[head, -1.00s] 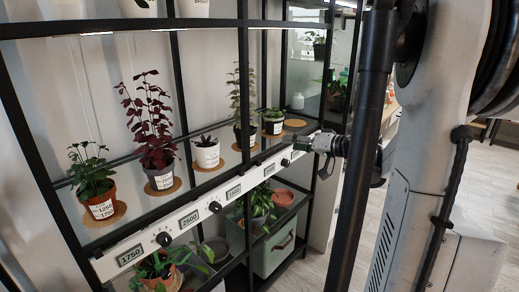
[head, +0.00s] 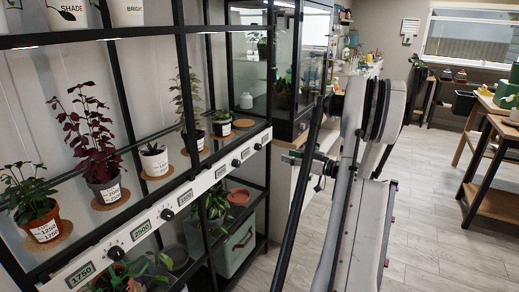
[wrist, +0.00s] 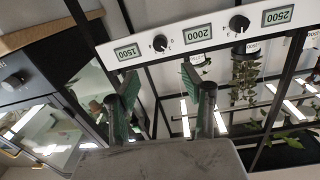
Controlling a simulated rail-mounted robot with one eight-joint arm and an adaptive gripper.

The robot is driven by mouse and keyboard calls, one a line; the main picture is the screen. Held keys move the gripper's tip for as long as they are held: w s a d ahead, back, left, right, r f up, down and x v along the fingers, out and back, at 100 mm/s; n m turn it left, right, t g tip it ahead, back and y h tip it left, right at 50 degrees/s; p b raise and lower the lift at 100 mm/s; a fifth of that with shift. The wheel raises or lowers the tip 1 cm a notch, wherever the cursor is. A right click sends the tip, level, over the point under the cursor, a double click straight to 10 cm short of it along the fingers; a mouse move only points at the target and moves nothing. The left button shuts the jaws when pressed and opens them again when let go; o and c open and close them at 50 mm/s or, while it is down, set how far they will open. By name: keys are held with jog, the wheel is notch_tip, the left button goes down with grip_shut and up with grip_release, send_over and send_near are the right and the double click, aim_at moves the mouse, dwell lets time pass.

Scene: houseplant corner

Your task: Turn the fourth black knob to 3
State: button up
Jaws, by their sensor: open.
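A long white rail (head: 103,252) on the shelf front carries black knobs and small green displays in a row. In the head view, the first knob (head: 116,254) follows the 1750 display, and another knob (head: 168,215) follows 2500. A knob (head: 236,163) sits past the 1500 display, far along the rail; its pointer is too small to read. The wrist view shows two knobs, one between 1500 and 2000 (wrist: 160,43) and one between 2000 and 2500 (wrist: 239,24). My gripper (head: 293,157) is open and empty, right of the rail's far end, its fingers spread below the rail in the wrist view (wrist: 153,92).
Potted plants stand on cork mats on the shelf above the rail, including a dark red plant (head: 93,146). A green bin (head: 236,247) sits on the lower shelf. A glass cabinet (head: 262,75) stands behind. Wooden floor (head: 430,235) at right is clear.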

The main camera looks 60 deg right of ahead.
aim_at(260, 147)
jog(key=w, duration=0.4)
jog(key=w+b, duration=0.1)
jog(key=w, duration=0.4)
jog(key=w+b, duration=0.1)
jog(key=w, duration=0.3)
jog(key=shift+w+a, duration=0.2)
jog(key=shift+a, duration=0.05)
jog(key=shift+c, duration=0.5)
grip_shut()
